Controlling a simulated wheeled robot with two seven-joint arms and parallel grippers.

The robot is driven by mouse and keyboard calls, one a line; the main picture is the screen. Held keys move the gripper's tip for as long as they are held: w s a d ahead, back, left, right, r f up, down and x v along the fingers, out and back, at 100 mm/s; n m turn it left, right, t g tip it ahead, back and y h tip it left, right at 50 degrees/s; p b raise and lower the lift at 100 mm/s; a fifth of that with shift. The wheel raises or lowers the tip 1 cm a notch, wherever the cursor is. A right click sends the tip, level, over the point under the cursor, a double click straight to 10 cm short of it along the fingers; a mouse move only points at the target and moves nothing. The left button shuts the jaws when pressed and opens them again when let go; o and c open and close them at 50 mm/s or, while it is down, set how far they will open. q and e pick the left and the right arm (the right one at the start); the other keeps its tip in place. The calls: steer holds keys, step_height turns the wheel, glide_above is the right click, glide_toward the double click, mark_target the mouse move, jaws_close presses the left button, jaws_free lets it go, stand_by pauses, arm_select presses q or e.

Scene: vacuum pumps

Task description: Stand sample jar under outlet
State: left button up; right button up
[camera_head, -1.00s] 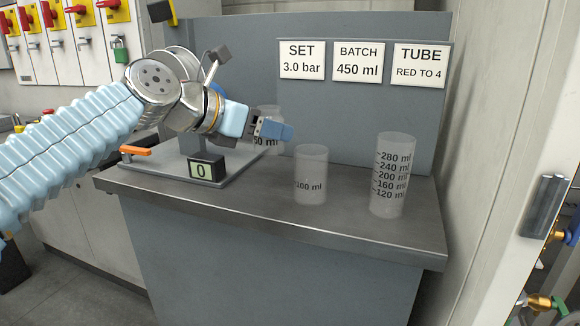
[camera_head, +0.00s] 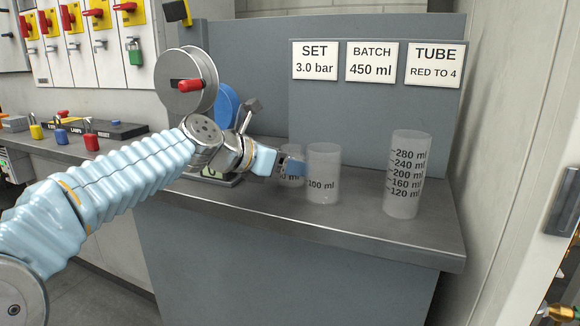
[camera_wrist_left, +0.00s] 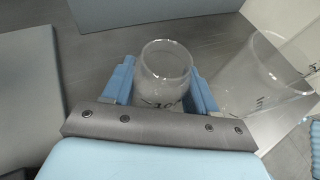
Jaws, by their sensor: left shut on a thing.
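My left gripper (camera_head: 291,167) is shut on a small clear jar (camera_head: 290,179), with one blue finger on either side of it. In the left wrist view the jar (camera_wrist_left: 165,78) stands upright between the fingers, its open mouth toward the camera. Only part of its marking shows in the head view. The jar is low over the grey bench, just left of the 100 ml beaker; I cannot tell whether its base touches the bench. No outlet can be clearly made out. My right gripper is not in view.
The 100 ml beaker (camera_head: 322,185) is close to the jar's right. A taller graduated cylinder (camera_head: 407,180) stands further right. Signs (camera_head: 371,62) hang on the back panel. The bench front (camera_head: 370,232) is clear.

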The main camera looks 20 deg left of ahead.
arm_select(q)
steer(key=shift+f, duration=0.1)
steer(key=o, duration=1.1)
steer(key=shift+o, duration=0.2)
steer(key=shift+r, duration=0.2)
steer(key=v, duration=1.1)
steer(key=p+x, duration=0.2)
steer(key=x, duration=0.3)
steer(key=shift+d+f, duration=0.15)
steer(key=shift+f, duration=0.05)
steer(key=shift+r+x, duration=0.2)
steer(key=shift+x, duration=2.55)
